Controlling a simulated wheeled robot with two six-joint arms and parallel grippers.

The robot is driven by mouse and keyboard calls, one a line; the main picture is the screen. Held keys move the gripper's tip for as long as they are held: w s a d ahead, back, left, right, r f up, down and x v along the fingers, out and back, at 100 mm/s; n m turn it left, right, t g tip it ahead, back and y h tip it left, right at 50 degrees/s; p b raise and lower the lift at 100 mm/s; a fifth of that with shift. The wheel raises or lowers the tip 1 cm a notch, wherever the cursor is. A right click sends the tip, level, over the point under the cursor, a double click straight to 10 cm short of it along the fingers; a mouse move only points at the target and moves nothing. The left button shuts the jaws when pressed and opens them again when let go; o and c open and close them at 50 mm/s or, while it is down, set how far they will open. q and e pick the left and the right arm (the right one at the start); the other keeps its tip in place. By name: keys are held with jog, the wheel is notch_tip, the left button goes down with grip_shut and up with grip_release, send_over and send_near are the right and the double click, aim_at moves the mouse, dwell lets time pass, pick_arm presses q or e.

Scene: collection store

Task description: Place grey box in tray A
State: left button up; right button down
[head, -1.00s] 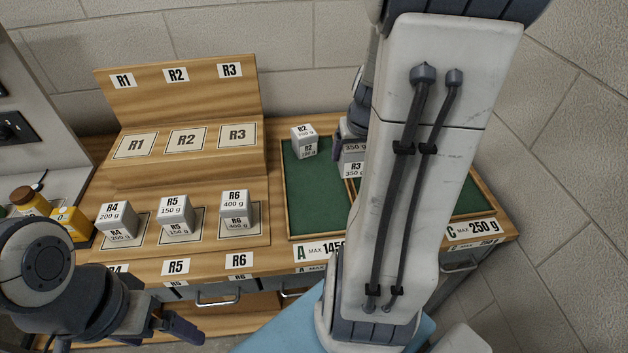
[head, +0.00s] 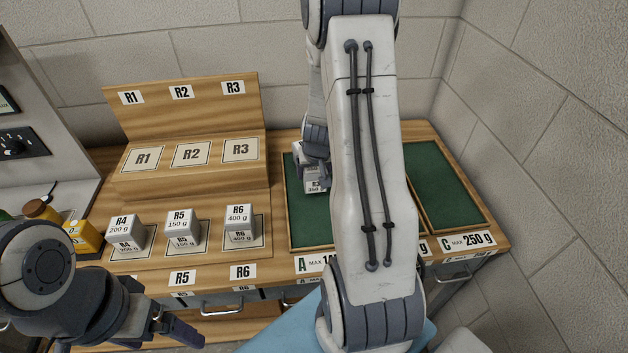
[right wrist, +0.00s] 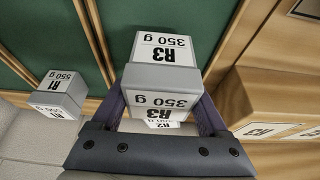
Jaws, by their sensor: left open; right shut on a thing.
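A grey box marked R3, 350 g, shows in the right wrist view (right wrist: 165,78) between the fingers of my right gripper (right wrist: 165,108). In the head view this box (head: 313,184) is at tray A (head: 293,215), partly hidden by my right arm; whether it touches the tray floor is unclear. My left gripper (head: 182,328) is open and empty at the lower left.
Grey boxes R4 (head: 124,231), R5 (head: 180,226) and R6 (head: 239,222) stand on the lower step of the wooden rack. Upper places R1, R2 and R3 are empty. Tray C (head: 445,185) is empty. My right arm hides the middle tray.

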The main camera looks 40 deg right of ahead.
aim_at(314, 180)
jog(key=shift+f+b, duration=0.8)
jog(key=shift+f, duration=0.5)
jog(key=shift+f, duration=0.2)
grip_release()
